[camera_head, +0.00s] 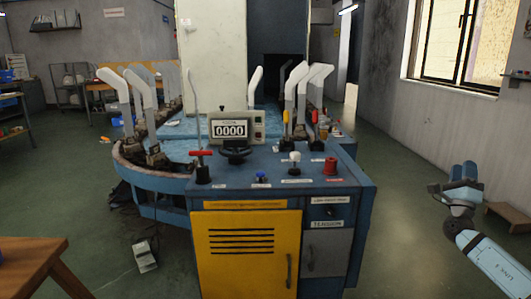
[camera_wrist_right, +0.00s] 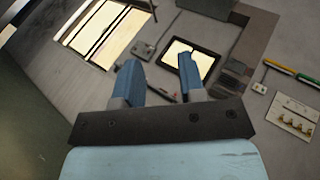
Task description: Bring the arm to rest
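My right arm comes in from the lower right corner in the head view. Its gripper (camera_head: 463,172) is raised in free space to the right of the boarding machine (camera_head: 355,190), apart from it. In the right wrist view the two blue fingers (camera_wrist_right: 160,68) stand apart with nothing between them. The gripper is open and empty. My left gripper is not in view.
The machine carries a counter (camera_head: 230,130) reading 0000, a red-handled lever (camera_head: 202,160), a red button (camera_head: 331,166) and several white sock forms (camera_head: 297,85). Green floor (camera_head: 405,210) is clear between machine and right arm.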

